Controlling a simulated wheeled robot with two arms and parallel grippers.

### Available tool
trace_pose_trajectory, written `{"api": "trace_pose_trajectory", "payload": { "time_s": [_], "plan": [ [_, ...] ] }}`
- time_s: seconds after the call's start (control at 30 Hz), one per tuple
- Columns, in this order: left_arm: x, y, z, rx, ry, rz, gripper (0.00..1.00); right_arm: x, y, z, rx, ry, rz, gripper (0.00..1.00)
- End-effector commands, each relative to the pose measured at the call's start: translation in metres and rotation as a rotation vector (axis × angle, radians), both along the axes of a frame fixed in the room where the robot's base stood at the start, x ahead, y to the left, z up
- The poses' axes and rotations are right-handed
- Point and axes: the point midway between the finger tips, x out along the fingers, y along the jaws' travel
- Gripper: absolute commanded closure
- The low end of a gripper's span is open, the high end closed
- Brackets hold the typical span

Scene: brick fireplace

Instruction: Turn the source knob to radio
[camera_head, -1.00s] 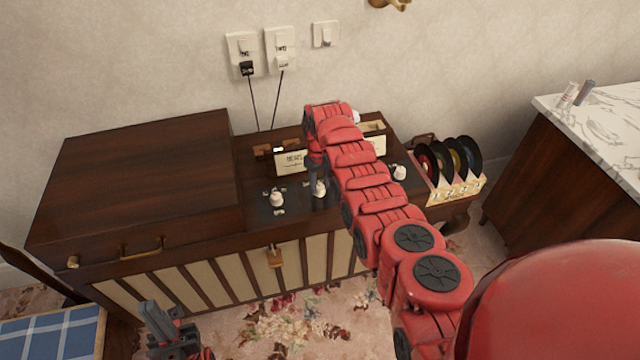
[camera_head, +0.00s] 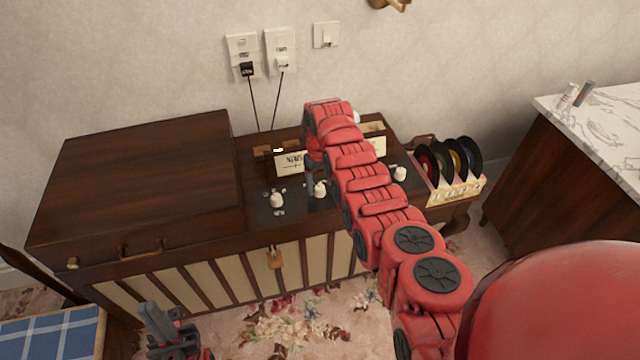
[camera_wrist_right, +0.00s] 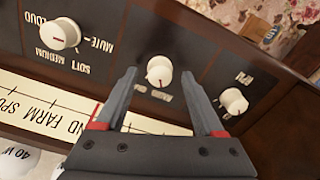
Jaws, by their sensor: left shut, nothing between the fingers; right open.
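A wooden radio cabinet (camera_head: 250,230) stands against the wall, with white knobs on its dark panel. In the head view these are the left knob (camera_head: 277,199), the middle knob (camera_head: 319,188) and the right knob (camera_head: 400,173). In the right wrist view, upside down, the middle knob (camera_wrist_right: 159,71) lies between the spread fingers of my open right gripper (camera_wrist_right: 158,80), with no clear contact. The labels by the middle knob are too small to read; one knob (camera_wrist_right: 60,34) has volume words. My left gripper (camera_head: 150,312) is shut and empty, low in front of the cabinet.
A closed wooden lid (camera_head: 140,175) covers the cabinet's left part. A record rack (camera_head: 455,185) stands on the right, and a marble-topped counter (camera_head: 605,125) beyond it. A checked blue seat (camera_head: 50,335) is at lower left. My right arm hides part of the panel.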

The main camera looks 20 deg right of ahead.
Motion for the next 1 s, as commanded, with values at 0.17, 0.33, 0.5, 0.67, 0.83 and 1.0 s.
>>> {"api": "trace_pose_trajectory", "payload": {
  "time_s": [0.17, 0.33, 0.5, 0.67, 0.83, 1.0],
  "plan": [
    [0.000, 0.000, -0.002, 0.000, 0.000, 0.000, 1.00, 0.000, 0.000, 0.025, 0.001, -0.004, -0.001, 0.30],
    [0.000, 0.000, -0.010, 0.000, 0.000, 0.000, 1.00, 0.002, 0.000, 0.074, -0.001, -0.008, 0.000, 0.30],
    [0.000, 0.000, 0.010, 0.000, 0.000, 0.000, 1.00, 0.001, -0.002, 0.126, 0.000, -0.005, -0.002, 0.30],
    [0.000, 0.000, 0.017, 0.000, 0.000, 0.000, 1.00, 0.001, -0.001, 0.150, 0.000, -0.005, -0.001, 0.30],
    [0.000, 0.000, 0.018, 0.000, 0.000, 0.000, 1.00, 0.001, -0.001, 0.165, -0.001, -0.005, 0.000, 0.30],
    [0.000, 0.000, 0.018, 0.000, 0.000, 0.000, 1.00, 0.000, -0.001, 0.167, 0.000, -0.003, -0.001, 0.30]
  ]
}}
